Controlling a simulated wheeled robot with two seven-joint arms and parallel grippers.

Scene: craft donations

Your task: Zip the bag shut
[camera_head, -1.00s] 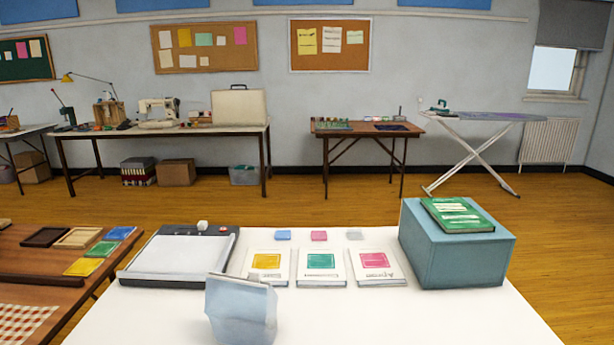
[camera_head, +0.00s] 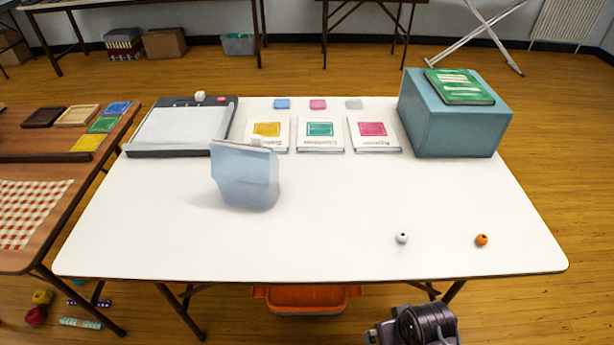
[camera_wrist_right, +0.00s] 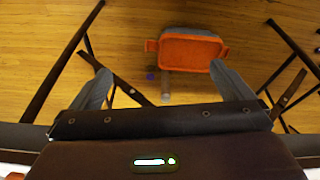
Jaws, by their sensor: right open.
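The bag (camera_head: 245,177) is a pale blue, translucent pouch standing upright on the white table, left of the middle. A whitish strip with a small pale tab (camera_head: 257,141) runs along its top edge; I cannot tell whether the zip is open. Part of my right arm shows at the bottom edge of the head view, in front of the table, well away from the bag. In the right wrist view my right gripper (camera_wrist_right: 158,90) is open and empty, its two grey fingers wide apart above the floor. My left gripper is in neither view.
On the white table (camera_head: 330,215) are a paper trimmer (camera_head: 180,128), three cards (camera_head: 320,134), a teal box (camera_head: 455,120) with a green book (camera_head: 460,86), a white bead (camera_head: 402,238) and an orange bead (camera_head: 481,240). An orange bin (camera_head: 305,298) sits underneath. The table's front middle is clear.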

